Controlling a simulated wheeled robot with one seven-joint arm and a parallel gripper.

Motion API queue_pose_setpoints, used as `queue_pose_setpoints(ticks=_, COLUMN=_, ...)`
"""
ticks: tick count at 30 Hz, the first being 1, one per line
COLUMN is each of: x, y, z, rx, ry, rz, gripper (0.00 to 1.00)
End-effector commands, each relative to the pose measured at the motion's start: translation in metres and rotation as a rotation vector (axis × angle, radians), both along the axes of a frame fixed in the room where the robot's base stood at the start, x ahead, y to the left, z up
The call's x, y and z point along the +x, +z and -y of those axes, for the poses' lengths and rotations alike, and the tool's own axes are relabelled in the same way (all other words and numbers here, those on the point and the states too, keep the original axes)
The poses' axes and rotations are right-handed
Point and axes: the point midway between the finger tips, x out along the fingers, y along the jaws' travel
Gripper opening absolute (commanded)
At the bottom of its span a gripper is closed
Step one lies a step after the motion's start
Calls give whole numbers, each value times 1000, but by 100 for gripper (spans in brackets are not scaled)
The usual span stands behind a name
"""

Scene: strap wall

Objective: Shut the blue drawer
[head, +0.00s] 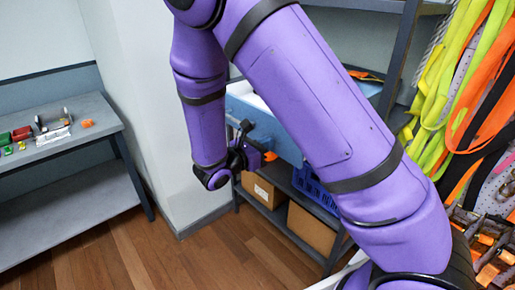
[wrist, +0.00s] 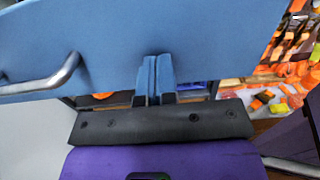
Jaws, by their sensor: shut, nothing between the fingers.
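The blue drawer (head: 275,134) sits in the grey shelf unit behind my arm. It stands pulled out, with a pale inside showing above its front; part of it is hidden by my purple arm. In the wrist view the blue drawer front (wrist: 215,35) fills the top, with a curved metal handle (wrist: 45,80) at the left. My gripper (head: 252,154) is low beside the drawer front. In the wrist view my gripper (wrist: 157,66) is shut and empty, its two fingers together, pointing at the front to the right of the handle. I cannot tell if they touch it.
A grey bench (head: 72,142) with small items is at the left. Straps (head: 462,75) hang on the right wall. The wooden floor (head: 115,245) at the front left is clear.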

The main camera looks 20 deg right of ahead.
Motion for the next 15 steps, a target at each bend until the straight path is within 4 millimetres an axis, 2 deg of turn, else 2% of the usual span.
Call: queue_pose_setpoints(ticks=15, x=2, y=0, z=6, rx=-1, ry=-1, rz=0, gripper=0)
